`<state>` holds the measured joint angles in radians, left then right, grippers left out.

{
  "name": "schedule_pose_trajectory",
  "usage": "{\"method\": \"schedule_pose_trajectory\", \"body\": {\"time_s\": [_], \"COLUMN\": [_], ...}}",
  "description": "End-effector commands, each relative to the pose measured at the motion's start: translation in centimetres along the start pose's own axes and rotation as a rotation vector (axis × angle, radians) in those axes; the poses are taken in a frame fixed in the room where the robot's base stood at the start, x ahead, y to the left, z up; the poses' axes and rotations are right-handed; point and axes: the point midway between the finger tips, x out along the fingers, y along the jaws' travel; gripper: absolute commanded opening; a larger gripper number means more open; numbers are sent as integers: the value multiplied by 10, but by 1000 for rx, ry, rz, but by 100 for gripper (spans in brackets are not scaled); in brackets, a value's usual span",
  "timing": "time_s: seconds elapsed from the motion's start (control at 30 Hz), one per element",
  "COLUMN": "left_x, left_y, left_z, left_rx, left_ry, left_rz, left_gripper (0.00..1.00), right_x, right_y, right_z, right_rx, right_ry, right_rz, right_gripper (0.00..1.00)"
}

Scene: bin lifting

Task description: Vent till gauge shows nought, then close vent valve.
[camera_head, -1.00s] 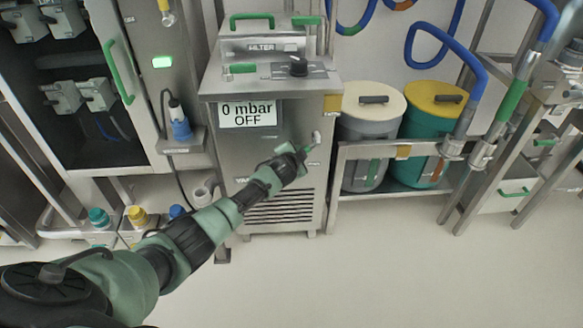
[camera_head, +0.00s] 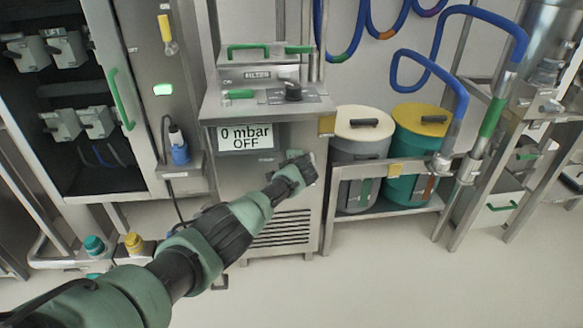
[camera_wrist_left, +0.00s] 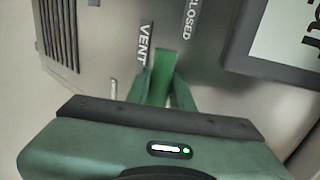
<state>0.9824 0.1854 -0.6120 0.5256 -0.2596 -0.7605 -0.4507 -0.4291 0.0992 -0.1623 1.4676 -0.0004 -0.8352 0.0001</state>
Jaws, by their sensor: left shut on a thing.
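The gauge display (camera_head: 245,138) on the steel cabinet reads "0 mbar" and "OFF". In the left wrist view, the green vent valve handle (camera_wrist_left: 161,78) sits between the "VENT" and "CLOSED" labels. My left gripper (camera_wrist_left: 164,92) is shut on this handle, with its green fingers on either side. In the head view my left gripper (camera_head: 302,163) is at the cabinet front, right of and below the display, and its wrist hides the valve there. A corner of the dark-framed display also shows in the left wrist view (camera_wrist_left: 290,45). My right gripper is out of view.
The filter cabinet (camera_head: 225,105) has a black knob (camera_head: 293,90) on top and a vent grille below. A grey drum (camera_head: 358,145) and a teal drum (camera_head: 408,150) stand on a rack to the right. An open cabinet is at left.

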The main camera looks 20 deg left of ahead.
Motion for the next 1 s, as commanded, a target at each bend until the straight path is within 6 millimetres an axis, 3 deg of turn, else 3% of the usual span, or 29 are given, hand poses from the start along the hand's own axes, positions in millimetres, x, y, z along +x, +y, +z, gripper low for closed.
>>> {"method": "schedule_pose_trajectory", "body": {"time_s": [0.37, 0.4, 0.43, 0.8, 1.0], "left_x": [0, 0, 0, 1, 7], "left_y": [-2, -2, -2, 1, 18], "left_z": [1, 1, 1, 1, 4], "left_rx": [11, 11, 11, -9, -169], "left_ry": [-5, -4, -4, 8, 115], "left_rz": [-4, -5, -5, -2, 0], "left_gripper": [0, 28, 31, 31, 31], "right_x": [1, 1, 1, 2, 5], "right_y": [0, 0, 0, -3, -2], "right_z": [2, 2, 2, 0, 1], "right_rx": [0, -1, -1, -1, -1], "right_ry": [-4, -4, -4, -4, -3], "right_rz": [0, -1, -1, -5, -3], "right_gripper": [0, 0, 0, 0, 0]}}
